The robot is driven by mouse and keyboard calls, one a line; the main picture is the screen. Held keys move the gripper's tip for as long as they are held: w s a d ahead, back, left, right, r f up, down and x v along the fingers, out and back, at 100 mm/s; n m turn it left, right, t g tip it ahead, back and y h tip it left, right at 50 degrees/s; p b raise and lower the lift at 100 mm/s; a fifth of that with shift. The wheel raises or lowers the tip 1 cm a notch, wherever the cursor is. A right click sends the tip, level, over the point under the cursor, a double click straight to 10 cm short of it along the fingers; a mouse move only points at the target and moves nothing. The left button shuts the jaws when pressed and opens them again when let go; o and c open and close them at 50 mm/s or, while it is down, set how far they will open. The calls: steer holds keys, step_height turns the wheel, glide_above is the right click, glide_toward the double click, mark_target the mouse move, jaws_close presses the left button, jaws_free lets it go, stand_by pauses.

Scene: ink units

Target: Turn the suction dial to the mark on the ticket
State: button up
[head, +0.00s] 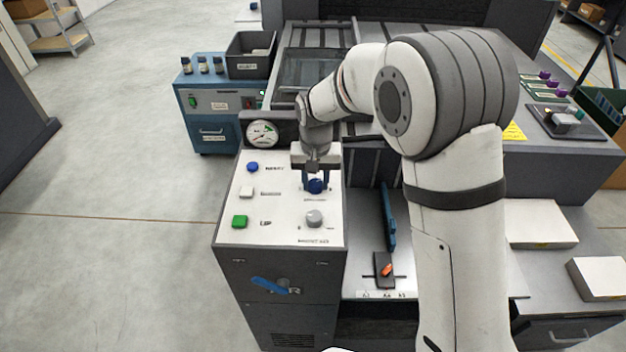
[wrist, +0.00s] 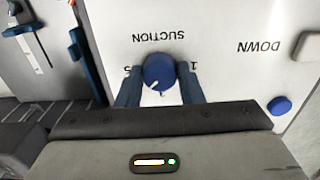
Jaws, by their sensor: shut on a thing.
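The suction dial (head: 316,187) is a round blue knob on the white control panel. In the wrist view the dial (wrist: 158,71) sits under the upside-down word SUCTION. Its white pointer line slants toward the lower left there, roughly between the 3 below and the 5 at left; the exact mark is hard to read. My gripper (head: 316,182) reaches down onto the panel. Its two blue fingers stand either side of the dial, and my gripper (wrist: 158,80) is shut on it. I cannot make out a ticket in either view.
A grey knob (head: 314,218) sits just in front of the dial. Blue (head: 253,167), white (head: 247,192) and green (head: 239,222) buttons line the panel's left side. A round gauge (head: 262,134) stands behind the panel. An orange-tipped slider (head: 385,269) lies lower right.

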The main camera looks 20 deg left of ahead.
mark_target(316, 183)
steer(key=shift+s+d+f, duration=0.1)
steer(key=shift+s+f, duration=0.1)
stand_by(0.3)
steer(key=o, duration=1)
steer(key=shift+w+r, duration=0.1)
steer(key=shift+r, duration=0.05)
steer(key=shift+c, duration=0.2)
steer(key=shift+r, duration=0.2)
step_height(316, 183, up, 7)
steer(key=shift+r, duration=0.2)
